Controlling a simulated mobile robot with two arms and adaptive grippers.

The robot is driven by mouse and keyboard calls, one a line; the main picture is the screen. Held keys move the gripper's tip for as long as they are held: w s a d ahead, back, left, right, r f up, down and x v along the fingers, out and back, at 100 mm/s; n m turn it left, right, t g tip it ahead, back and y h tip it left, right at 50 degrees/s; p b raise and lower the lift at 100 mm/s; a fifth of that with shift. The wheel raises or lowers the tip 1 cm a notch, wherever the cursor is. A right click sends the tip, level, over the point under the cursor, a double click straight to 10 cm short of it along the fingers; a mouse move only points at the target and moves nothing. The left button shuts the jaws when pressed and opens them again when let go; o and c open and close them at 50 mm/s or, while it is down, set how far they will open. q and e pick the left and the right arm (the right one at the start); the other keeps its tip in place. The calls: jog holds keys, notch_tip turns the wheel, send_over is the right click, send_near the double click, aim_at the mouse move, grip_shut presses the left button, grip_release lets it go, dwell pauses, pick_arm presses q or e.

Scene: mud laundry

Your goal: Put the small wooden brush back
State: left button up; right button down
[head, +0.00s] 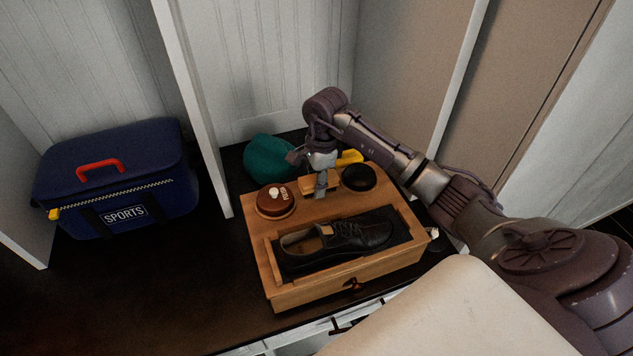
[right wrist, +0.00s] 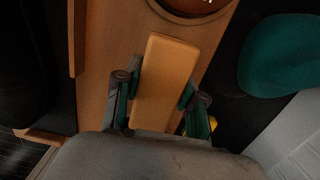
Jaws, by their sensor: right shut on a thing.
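The small wooden brush (head: 307,185) is a light wooden block at the back of the wooden shoe-care box (head: 330,291). My right gripper (head: 321,188) points down from above and is shut on it. In the right wrist view the brush (right wrist: 165,78) lies between the two fingers of the gripper (right wrist: 160,92), its long flat top showing. I cannot tell whether it touches the box's top. Its underside is hidden. A brown round tin (head: 276,201) is to its left and a black round item (head: 359,177) to its right. My left gripper is not in view.
A black shoe (head: 345,236) lies in the box's front recess. A teal item (head: 266,158) and a yellow item (head: 349,157) are behind the box. A blue sports bag (head: 120,180) stands left, beyond a white divider (head: 192,100). The dark bench left of the box is clear.

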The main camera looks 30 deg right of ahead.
jog(key=c, duration=1.1)
grip_release()
jog(key=shift+f, duration=0.1)
jog(key=o, duration=0.4)
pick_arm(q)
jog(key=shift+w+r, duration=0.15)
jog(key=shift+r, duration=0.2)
pick_arm(e)
jog(key=shift+r, duration=0.4)
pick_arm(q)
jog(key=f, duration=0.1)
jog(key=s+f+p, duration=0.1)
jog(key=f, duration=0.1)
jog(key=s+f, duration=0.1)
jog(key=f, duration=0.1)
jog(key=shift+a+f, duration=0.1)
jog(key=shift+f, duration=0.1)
pick_arm(e)
jog(key=r, duration=0.7)
jog(key=d+r, duration=0.1)
jog(key=r, duration=0.3)
jog(key=shift+s+r, duration=0.1)
jog(key=shift+r, duration=0.1)
